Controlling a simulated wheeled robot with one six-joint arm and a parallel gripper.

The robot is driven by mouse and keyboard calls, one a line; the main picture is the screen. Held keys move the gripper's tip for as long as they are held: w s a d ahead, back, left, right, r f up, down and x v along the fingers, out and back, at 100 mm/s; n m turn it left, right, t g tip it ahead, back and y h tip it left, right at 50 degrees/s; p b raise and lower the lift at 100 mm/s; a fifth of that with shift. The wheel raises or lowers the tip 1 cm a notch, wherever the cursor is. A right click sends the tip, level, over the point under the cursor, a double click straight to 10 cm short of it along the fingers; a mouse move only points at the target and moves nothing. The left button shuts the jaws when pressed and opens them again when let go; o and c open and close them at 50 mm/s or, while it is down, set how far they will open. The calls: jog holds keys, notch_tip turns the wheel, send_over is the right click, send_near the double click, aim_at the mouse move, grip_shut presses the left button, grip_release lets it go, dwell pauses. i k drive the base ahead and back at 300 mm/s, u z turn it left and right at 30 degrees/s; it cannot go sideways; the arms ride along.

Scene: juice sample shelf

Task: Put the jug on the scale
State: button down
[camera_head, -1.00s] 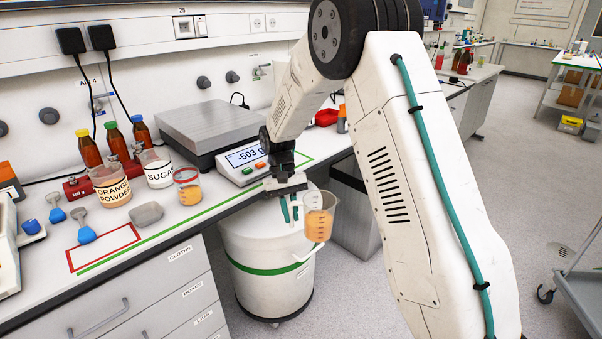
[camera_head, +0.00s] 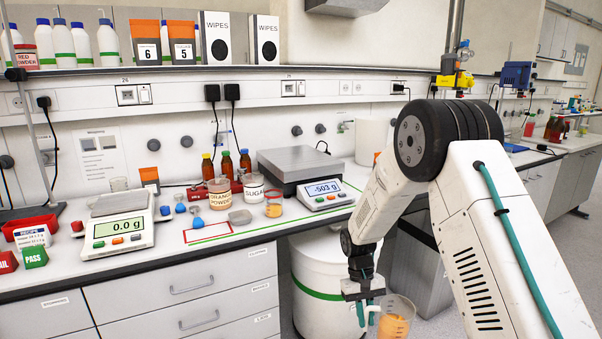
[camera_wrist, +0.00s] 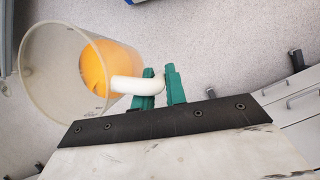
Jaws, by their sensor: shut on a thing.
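The clear jug (camera_head: 394,322) with orange liquid hangs in front of the bench edge. My gripper (camera_head: 366,311) is shut on its white handle. In the wrist view the green fingers of my gripper (camera_wrist: 160,88) close around the handle of the jug (camera_wrist: 38,85), and the floor shows below. One scale (camera_head: 118,229), a white one reading 0.0 g, stands on the left of the bench. A larger scale (camera_head: 300,165) with a grey platform and a display of -503 g stands further right. Both platforms look empty.
A white bin (camera_head: 318,285) stands on the floor behind the jug. Powder jars (camera_head: 219,195), brown bottles and a small beaker (camera_head: 273,205) stand between the scales. A shelf runs above.

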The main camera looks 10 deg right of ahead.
aim_at(309, 159)
jog(key=u, duration=0.1)
jog(key=k, duration=0.35)
jog(key=z, duration=0.85)
jog(key=i, duration=1.1)
jog(key=u, duration=0.55)
